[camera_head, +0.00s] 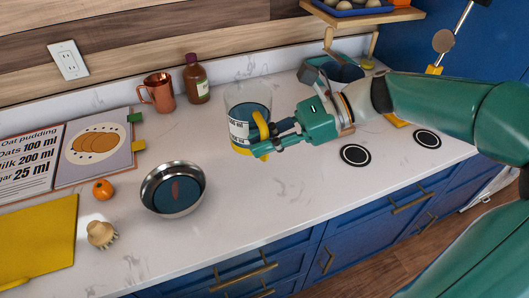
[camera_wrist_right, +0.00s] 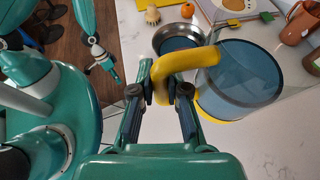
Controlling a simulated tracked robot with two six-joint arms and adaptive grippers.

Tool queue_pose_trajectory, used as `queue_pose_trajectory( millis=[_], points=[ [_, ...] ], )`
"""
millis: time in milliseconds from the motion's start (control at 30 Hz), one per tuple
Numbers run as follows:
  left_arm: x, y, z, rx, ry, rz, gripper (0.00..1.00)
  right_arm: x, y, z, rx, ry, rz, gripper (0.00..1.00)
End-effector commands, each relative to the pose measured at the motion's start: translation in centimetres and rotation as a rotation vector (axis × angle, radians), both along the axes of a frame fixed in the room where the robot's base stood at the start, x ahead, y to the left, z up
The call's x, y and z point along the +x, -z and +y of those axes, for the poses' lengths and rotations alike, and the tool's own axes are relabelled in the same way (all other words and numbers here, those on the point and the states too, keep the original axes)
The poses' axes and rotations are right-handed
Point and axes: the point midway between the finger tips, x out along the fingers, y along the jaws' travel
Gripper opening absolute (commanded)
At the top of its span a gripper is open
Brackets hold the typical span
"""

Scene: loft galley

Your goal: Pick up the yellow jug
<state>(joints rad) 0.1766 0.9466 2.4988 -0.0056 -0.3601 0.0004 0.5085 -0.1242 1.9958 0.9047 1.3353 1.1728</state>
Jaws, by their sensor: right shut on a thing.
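The yellow jug (camera_head: 240,119) is a clear measuring jug with a yellow handle, a yellow base and a white label. It is upright at the middle of the counter, and its inside looks dark blue. My right gripper (camera_head: 270,138) reaches it from the right and is shut on its yellow handle (camera_wrist_right: 185,60). In the right wrist view the fingers (camera_wrist_right: 160,95) are on the handle and the jug body (camera_wrist_right: 240,80) is to the right. I cannot tell whether the base touches the counter. My left gripper (camera_wrist_right: 106,62) shows small in the right wrist view, its jaws unclear.
A steel bowl (camera_head: 173,208) stands left of the jug. A copper mug (camera_head: 159,92) and a brown bottle (camera_head: 197,79) stand behind. An open cookbook (camera_head: 60,157), an orange timer (camera_head: 103,189) and a brush (camera_head: 101,234) are farther left. The counter front is mostly clear.

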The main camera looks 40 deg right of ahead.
Motion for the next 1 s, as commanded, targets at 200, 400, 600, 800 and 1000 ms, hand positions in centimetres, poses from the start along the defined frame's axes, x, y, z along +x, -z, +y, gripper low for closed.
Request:
queue_pose_trajectory(
  millis=[200,400,600,800,1000],
  points=[
    [0.0,-0.3,0.0,0.0,0.0,0.0,0.4,0.0,-2.7,0.0,-0.001,-0.001,-0.007,0.0],
    [0.0,-0.5,0.0,0.0,0.0,0.0,0.4,0.0,-4.2,0.0,-0.001,0.0,-0.006,0.0],
    [0.0,-0.6,0.0,0.0,0.0,0.0,0.4,0.0,-5.3,0.0,0.0,-0.001,-0.005,0.0],
    [0.0,-0.6,0.0,0.0,0.0,0.0,0.4,0.0,-5.9,0.0,-0.001,0.0,-0.006,0.0],
    [0.0,-0.6,0.0,0.0,0.0,0.0,0.4,0.0,-6.1,0.0,0.0,0.0,-0.005,0.0]
  ],
)
